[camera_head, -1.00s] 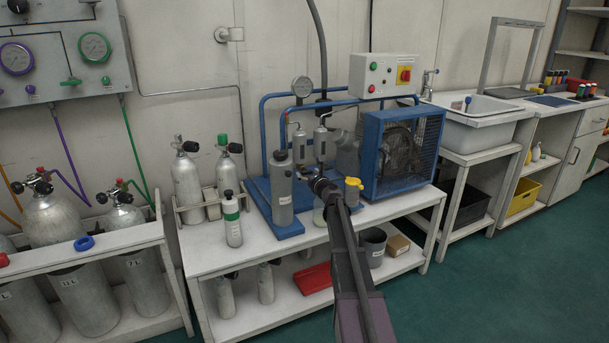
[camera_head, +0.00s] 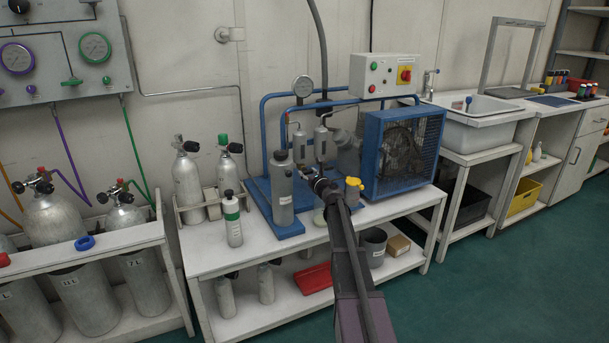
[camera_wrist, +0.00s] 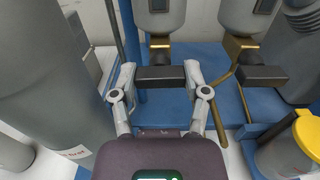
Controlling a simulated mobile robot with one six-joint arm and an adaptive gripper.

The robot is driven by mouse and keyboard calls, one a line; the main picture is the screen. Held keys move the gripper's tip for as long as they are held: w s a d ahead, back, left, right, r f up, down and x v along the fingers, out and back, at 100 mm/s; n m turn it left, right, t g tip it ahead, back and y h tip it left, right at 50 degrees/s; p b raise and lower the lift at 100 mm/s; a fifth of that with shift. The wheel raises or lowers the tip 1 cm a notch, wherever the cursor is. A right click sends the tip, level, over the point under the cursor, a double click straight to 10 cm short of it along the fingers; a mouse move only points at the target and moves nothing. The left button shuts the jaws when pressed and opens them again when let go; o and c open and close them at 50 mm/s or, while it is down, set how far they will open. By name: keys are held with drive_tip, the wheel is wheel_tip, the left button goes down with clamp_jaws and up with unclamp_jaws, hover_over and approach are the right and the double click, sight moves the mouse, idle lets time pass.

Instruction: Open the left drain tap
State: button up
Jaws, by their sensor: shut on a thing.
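Two grey filter cylinders hang over the blue base of the compressor. The left one (camera_wrist: 160,15) and the right one (camera_wrist: 248,15) each have a brass fitting and a black tap handle underneath. My gripper (camera_wrist: 160,77) has a finger at each end of the left drain tap's black handle (camera_wrist: 160,76) and is shut on it. This handle lies crosswise in the wrist view. The right tap's handle (camera_wrist: 262,74) also lies crosswise, apart from my right finger. In the head view my gripper (camera_head: 314,177) is at the compressor and hides the taps.
A tall grey cylinder (camera_wrist: 55,95) stands close left of my gripper. A yellow-capped container (camera_wrist: 292,150) stands close at right, and a brass pipe (camera_wrist: 223,90) runs beside my right finger. The caged compressor fan (camera_head: 400,150) is to the right on the bench (camera_head: 205,258).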

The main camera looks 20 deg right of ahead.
drive_tip(key=shift+a, duration=0.15)
drive_tip(key=n, duration=0.3)
drive_tip(key=shift+w+n, duration=0.1)
drive_tip(key=shift+n, duration=0.3)
drive_tip(key=n, duration=0.8)
drive_tip(key=shift+n, duration=1.9)
drive_tip(key=o, duration=1.2)
drive_tip(key=shift+c, duration=0.2)
